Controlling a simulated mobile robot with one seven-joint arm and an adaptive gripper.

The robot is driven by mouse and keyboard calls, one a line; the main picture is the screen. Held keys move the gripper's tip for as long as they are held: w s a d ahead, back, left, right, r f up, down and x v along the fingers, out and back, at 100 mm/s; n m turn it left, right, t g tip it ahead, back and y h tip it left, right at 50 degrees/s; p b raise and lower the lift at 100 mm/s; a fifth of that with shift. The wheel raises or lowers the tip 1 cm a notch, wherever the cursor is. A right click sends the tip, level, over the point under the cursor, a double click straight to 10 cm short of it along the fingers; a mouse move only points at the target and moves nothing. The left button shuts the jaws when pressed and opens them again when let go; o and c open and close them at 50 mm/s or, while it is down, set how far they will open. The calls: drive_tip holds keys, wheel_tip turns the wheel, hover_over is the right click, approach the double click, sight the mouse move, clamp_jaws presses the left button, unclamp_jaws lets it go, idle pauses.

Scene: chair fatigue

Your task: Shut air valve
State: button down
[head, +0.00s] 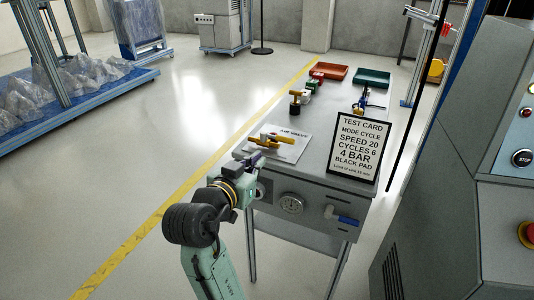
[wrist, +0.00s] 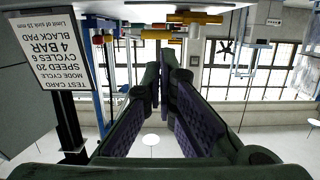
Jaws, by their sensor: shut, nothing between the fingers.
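The lever lies roughly sideways along the panel. My gripper (head: 248,157) is above the bench's front left corner, to the left of the lever and apart from it. In the wrist view my gripper (wrist: 159,70) has its two dark fingers together at the tips, with nothing between them. I cannot make out the blue lever in the wrist view.
A test card (head: 357,146) stands upright on the bench's front right, also in the wrist view (wrist: 60,50). Yellow-handled tools (head: 270,139) lie on a white sheet near my gripper. A red tray (head: 330,71) and green tray (head: 372,78) are behind. A grey cabinet (head: 440,220) stands right.

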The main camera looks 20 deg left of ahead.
sight(282, 141)
drive_tip(key=w+f+p, duration=0.1)
drive_tip(key=w, duration=0.3)
drive_tip(key=w+p, duration=0.1)
drive_tip(key=w, duration=0.3)
drive_tip(key=w+f+p, duration=0.1)
drive_tip(key=w, duration=0.3)
drive_tip(key=shift+w+d+f, duration=0.25)
drive_tip(key=shift+w+f, duration=0.05)
drive_tip(key=shift+w, duration=0.1)
